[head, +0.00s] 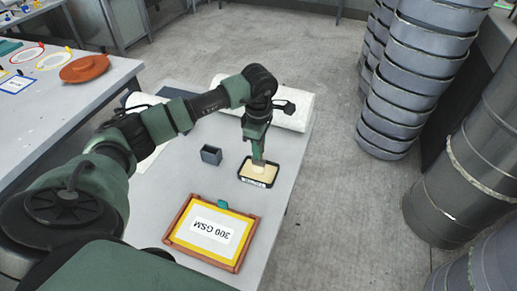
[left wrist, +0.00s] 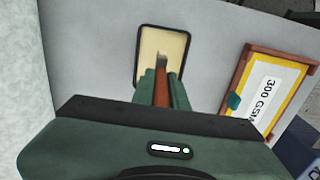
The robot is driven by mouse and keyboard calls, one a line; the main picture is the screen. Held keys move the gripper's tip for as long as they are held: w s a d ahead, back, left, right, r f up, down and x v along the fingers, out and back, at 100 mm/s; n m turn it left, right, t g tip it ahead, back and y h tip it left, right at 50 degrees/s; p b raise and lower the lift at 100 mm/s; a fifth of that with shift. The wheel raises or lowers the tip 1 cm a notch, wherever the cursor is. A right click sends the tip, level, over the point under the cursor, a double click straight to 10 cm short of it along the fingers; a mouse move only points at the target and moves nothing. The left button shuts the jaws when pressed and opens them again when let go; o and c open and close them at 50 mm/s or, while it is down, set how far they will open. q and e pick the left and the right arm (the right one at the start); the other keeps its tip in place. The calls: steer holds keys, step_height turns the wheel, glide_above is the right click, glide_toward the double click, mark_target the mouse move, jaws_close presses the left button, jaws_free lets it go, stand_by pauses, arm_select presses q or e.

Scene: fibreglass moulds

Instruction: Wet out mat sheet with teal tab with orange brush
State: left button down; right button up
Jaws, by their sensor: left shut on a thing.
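My left gripper (head: 258,148) points down over a small black-rimmed tray (head: 243,180) of cream-coloured liquid. It is shut on the orange brush (left wrist: 162,92), whose orange-brown handle shows between the fingers in the left wrist view. The brush tip is over the cream area; whether it touches the liquid I cannot tell. The mat sheet (head: 186,236), white with a yellow border and marked 300 GSM, lies in a brown wooden frame (head: 173,222) nearer to me. Its teal tab (head: 222,203) is at the far edge; it also shows in the left wrist view (left wrist: 234,101). My right gripper is out of view.
A small dark grey open box (head: 211,155) stands left of the tray. White rolls (head: 292,112) lie at the table's far end, behind my arm. Another table (head: 110,73) at left holds a brown-orange disc (head: 85,68) and rings. Stacked grey tubs (head: 413,75) stand on the floor at right.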

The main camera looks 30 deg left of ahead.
arm_select(q)
steer(key=shift+f, duration=0.1)
stand_by(0.5)
steer(key=shift+r+p, duration=2)
steer(key=shift+r, duration=1.55)
steer(key=shift+s+d+r+m, duration=0.1)
steer(key=shift+d+r+m, duration=0.05)
steer(key=shift+d+m, duration=0.3)
steer(key=s+d+r+m, duration=0.2)
steer(key=s+d+m, duration=0.4)
steer(key=m, duration=0.4)
steer(key=s+d+r+m, duration=0.3)
steer(key=s+d+m, duration=0.3)
steer(key=s+m, duration=0.2)
steer(key=shift+s+d+r+m+b, duration=0.25)
steer(key=shift+m+b, duration=0.2)
steer(key=shift+m, duration=0.5)
